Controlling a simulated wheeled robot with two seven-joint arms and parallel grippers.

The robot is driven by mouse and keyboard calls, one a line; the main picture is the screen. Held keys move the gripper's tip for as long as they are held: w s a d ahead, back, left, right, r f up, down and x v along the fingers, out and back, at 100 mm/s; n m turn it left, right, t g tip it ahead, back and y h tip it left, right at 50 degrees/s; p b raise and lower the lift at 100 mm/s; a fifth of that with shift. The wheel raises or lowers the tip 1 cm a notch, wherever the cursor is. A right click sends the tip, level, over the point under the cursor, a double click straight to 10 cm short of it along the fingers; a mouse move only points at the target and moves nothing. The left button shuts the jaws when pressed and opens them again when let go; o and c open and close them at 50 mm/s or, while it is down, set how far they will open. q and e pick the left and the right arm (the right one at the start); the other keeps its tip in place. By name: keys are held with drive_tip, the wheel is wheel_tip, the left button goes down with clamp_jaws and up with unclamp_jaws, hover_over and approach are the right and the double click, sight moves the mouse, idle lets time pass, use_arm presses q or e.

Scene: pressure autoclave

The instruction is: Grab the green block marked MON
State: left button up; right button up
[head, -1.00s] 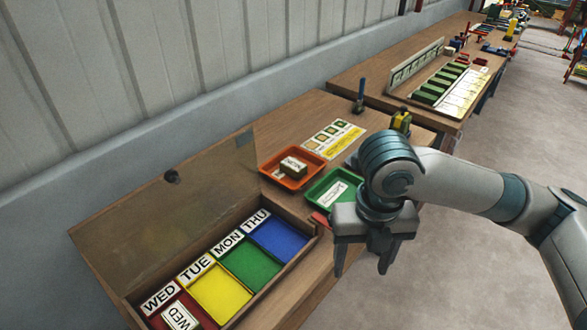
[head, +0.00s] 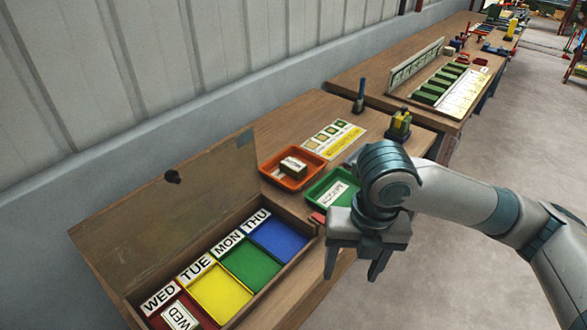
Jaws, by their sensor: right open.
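A small dark block with a white label (head: 293,167) lies in the orange tray (head: 268,172). Its lettering is too small to read surely, though it may be MON upside down, and its side colour is unclear. The sorting box has a MON label (head: 228,244) above a green compartment (head: 250,267), which is empty. A block marked WED (head: 180,318) sits in the red compartment. My right gripper (head: 354,268) is open and empty, fingers pointing down, in front of the green tray and right of the box. My left gripper is out of view.
The green tray (head: 318,191) holds a white card. The box's lid (head: 160,215) stands open at the back. Another bench with green blocks (head: 428,95) lies beyond.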

drive_tip(key=s+a+f+m+t+y, duration=0.25)
drive_tip(key=f+m, duration=0.35)
drive_tip(key=m, duration=0.3)
drive_tip(key=s+a+f+m+t+y, duration=0.1)
drive_tip(key=a+f+m+y, duration=0.25)
drive_tip(key=f+m, duration=0.45)
drive_tip(key=s+d+f+m+h, duration=0.3)
drive_tip(key=s+d+f+m, duration=0.3)
drive_tip(key=d+f+m, duration=0.25)
drive_tip(key=s+d+f+m+h, duration=0.3)
drive_tip(key=s+d+f+m, duration=0.2)
drive_tip(key=d+f+m, duration=0.3)
drive_tip(key=s+d+f+g, duration=0.1)
drive_tip(key=s+f, duration=0.2)
drive_tip(key=f, duration=1.1)
drive_tip(key=s+f+g, duration=0.1)
drive_tip(key=s+f, duration=0.2)
drive_tip(key=f, duration=1.1)
drive_tip(key=s+d+f, duration=0.3)
drive_tip(key=s+f, duration=1)
drive_tip(key=s, duration=0.3)
drive_tip(key=shift+d+g+h+b, duration=0.15)
drive_tip(key=shift+g+h+b, duration=0.2)
drive_tip(key=shift+h+b, duration=0.05)
